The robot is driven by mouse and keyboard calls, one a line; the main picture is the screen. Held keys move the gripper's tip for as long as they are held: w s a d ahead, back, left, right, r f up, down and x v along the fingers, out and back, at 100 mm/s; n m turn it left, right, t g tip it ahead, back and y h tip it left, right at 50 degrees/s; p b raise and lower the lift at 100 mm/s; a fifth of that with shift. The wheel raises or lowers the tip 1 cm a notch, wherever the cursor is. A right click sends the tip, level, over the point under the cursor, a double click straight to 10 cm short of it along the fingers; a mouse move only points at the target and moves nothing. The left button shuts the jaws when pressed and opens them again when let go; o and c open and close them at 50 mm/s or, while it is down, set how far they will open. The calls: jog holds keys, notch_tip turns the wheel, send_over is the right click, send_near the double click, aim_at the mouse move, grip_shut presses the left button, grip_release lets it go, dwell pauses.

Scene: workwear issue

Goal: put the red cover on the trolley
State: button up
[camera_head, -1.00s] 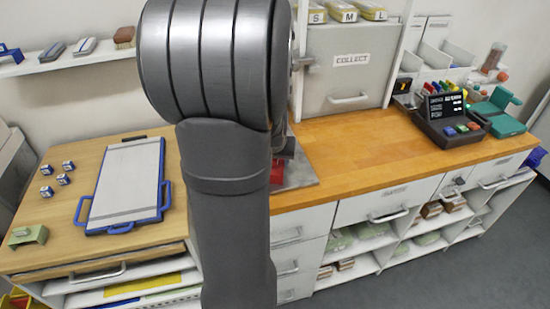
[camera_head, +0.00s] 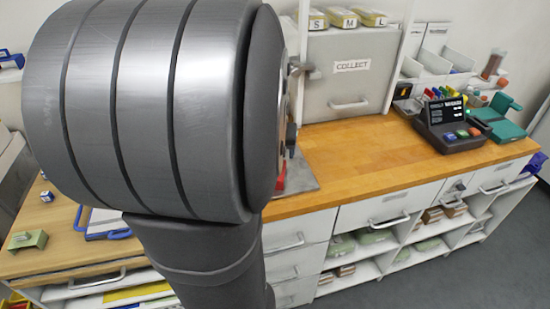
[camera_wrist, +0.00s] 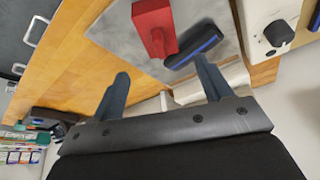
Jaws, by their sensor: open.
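The red cover, seen as a red block-like piece (camera_wrist: 153,25), lies on a grey mat (camera_wrist: 125,30) in the wrist view. A black and blue piece (camera_wrist: 193,50) lies right beside it. My gripper (camera_wrist: 161,80) is open, its fingers apart with nothing between the tips; the red piece is beyond them. In the head view only a sliver of red (camera_head: 281,178) shows past my arm, which hides most of the mat. I cannot tell for sure which thing is the trolley.
The wooden counter (camera_head: 370,155) is clear between the mat and a dark keypad device (camera_head: 450,125). A grey COLLECT cabinet (camera_head: 350,80) stands behind. A green piece (camera_head: 28,240) sits on the left surface. A white unit with a knob (camera_wrist: 272,30) is near the mat.

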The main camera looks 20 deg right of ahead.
jog(key=shift+v, duration=1.25)
jog(key=shift+o, duration=0.7)
jog(key=shift+s+r, duration=0.1)
jog(key=shift+r, duration=0.15)
jog(key=o, duration=0.5)
jog(key=shift+r, duration=0.2)
jog(key=shift+s+f, duration=0.1)
